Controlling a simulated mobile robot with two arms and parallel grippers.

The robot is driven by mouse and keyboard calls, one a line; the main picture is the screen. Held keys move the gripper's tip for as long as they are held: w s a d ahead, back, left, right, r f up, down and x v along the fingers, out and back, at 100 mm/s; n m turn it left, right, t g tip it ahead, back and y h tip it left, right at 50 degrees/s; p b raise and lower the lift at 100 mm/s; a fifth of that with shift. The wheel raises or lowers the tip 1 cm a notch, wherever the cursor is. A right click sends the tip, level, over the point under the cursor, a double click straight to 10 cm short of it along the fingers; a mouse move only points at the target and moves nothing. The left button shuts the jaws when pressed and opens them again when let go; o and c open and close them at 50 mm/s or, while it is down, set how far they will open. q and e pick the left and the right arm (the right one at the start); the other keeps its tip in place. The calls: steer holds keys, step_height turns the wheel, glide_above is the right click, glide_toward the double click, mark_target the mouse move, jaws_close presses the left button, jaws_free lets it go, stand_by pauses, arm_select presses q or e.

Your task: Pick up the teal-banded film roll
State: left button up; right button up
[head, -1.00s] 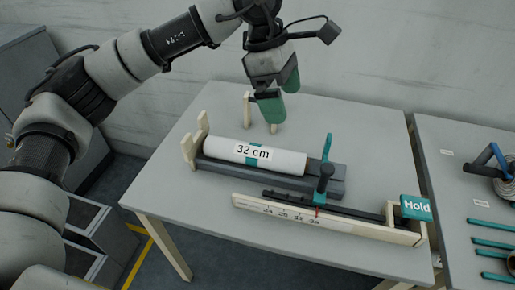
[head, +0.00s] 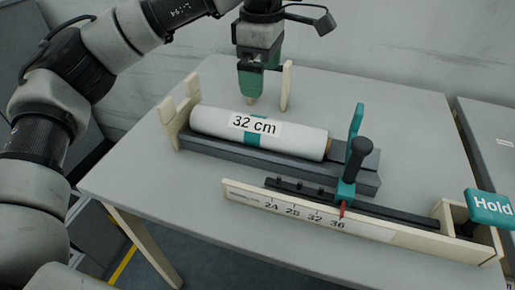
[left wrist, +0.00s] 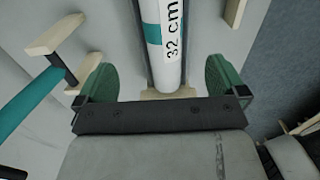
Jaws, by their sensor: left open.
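The white film roll (head: 290,137) has a teal band and a "32 cm" label. It lies in a dark grey cradle (head: 215,150) on the table. My left gripper (head: 250,90) points down above the table, appearing just behind the roll in the head view. In the left wrist view its two green fingers are apart (left wrist: 160,75), and the roll (left wrist: 170,70) shows between them with the band further up. The gripper looks empty; I cannot tell its exact height over the roll. My right gripper is not in view.
A pale wooden end bracket (head: 172,122) stands at the cradle's left, and a wooden post (head: 287,85) stands behind the roll. In front are a length scale (head: 290,212) with a black-knobbed slider (head: 357,160) and a teal "Hold" block (head: 489,207). The table's left front is clear.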

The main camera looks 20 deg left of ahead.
mark_target(259, 119)
arm_select(q)
step_height(259, 119, down, 3)
steer(key=shift+w+r+b, duration=0.1)
steer(key=shift+r+b, duration=0.05)
steer(key=shift+b, duration=0.5)
steer(key=shift+f, duration=0.25)
step_height(259, 119, down, 2)
steer(key=shift+f, duration=0.2)
step_height(259, 119, down, 2)
steer(key=shift+f+b, duration=0.1)
steer(key=shift+b, duration=0.35)
steer(key=shift+s+a+f+b, duration=0.15)
steer(key=shift+f+b, duration=0.15)
steer(key=shift+f, duration=1.1)
steer(key=shift+s+a+f+b, duration=0.1)
steer(key=shift+f+b, duration=0.15)
steer(key=shift+f, duration=1.1)
steer(key=shift+r, duration=0.15)
steer(key=c, duration=1.5)
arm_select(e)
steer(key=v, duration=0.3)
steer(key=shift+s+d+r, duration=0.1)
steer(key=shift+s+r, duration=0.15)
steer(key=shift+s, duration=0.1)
